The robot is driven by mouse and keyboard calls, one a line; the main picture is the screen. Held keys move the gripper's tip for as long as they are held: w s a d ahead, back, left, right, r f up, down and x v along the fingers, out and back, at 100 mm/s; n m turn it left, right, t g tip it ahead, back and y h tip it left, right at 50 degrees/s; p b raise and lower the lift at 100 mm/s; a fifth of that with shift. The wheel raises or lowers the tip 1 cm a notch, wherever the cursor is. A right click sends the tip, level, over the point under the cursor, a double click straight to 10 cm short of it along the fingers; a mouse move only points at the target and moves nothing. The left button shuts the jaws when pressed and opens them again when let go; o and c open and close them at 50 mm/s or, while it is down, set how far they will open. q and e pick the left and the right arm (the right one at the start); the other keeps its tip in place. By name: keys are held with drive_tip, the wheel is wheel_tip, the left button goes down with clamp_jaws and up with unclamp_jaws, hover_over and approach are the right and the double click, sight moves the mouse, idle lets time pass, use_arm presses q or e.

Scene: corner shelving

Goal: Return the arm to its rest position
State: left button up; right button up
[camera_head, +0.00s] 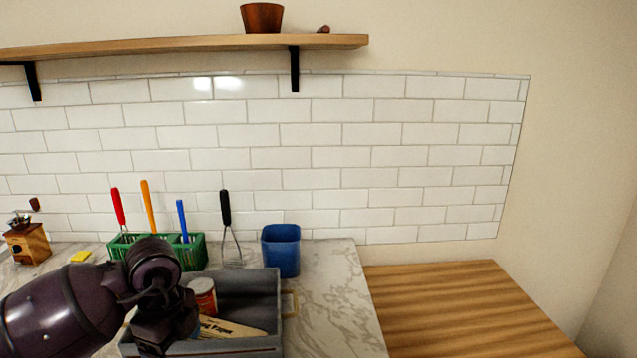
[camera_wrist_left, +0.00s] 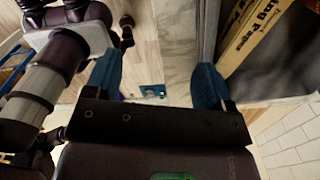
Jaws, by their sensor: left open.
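My left arm (camera_head: 70,305) comes in from the left in the head view, its wrist bent downward over the left part of the grey tray (camera_head: 255,283). My left gripper (camera_wrist_left: 157,84) shows in the left wrist view with two blue fingers spread apart and nothing between them. In the head view the gripper itself is mostly hidden by the wrist. The tray holds a red-and-white can (camera_head: 203,296) and a tan packet with printed lettering (camera_head: 230,329). I cannot make out my right gripper in either view.
A green basket (camera_head: 193,254) with colored-handled tools, a blue cup (camera_head: 281,250), a yellow sponge (camera_head: 80,256) and a wooden grinder (camera_head: 28,243) stand on the marble counter (camera_head: 335,290). The wooden surface (camera_head: 460,310) at right is clear. A shelf (camera_head: 180,46) holds a brown pot (camera_head: 262,17).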

use_arm(q)
drive_tip(key=s+d+f+m+h, duration=0.15)
drive_tip(key=s+d+h, duration=0.25)
drive_tip(key=d+h, duration=0.45)
drive_tip(key=s+d+m+h, duration=0.2)
drive_tip(key=s+d+h, duration=0.3)
drive_tip(key=d+h, duration=0.3)
drive_tip(key=w+a+f+n+t+y, duration=0.1)
drive_tip(key=a+f+n+t+y, duration=0.35)
drive_tip(key=a+n+t, duration=0.35)
drive_tip(key=w+a+f+n+t+y, duration=0.1)
drive_tip(key=a+f+n+t+y, duration=0.3)
drive_tip(key=n+t, duration=0.6)
drive_tip(key=s+a+f+n+g+y, duration=0.2)
drive_tip(key=s+a+f+g+y, duration=0.1)
drive_tip(key=f, duration=0.4)
drive_tip(key=s+a+f+n+g+y, duration=0.3)
drive_tip(key=s+a+f+y, duration=0.2)
drive_tip(key=s+f, duration=0.2)
drive_tip(key=shift+s+f, duration=0.15)
drive_tip(key=shift+s, duration=0.5)
use_arm(e)
drive_tip(key=shift+r, duration=0.25)
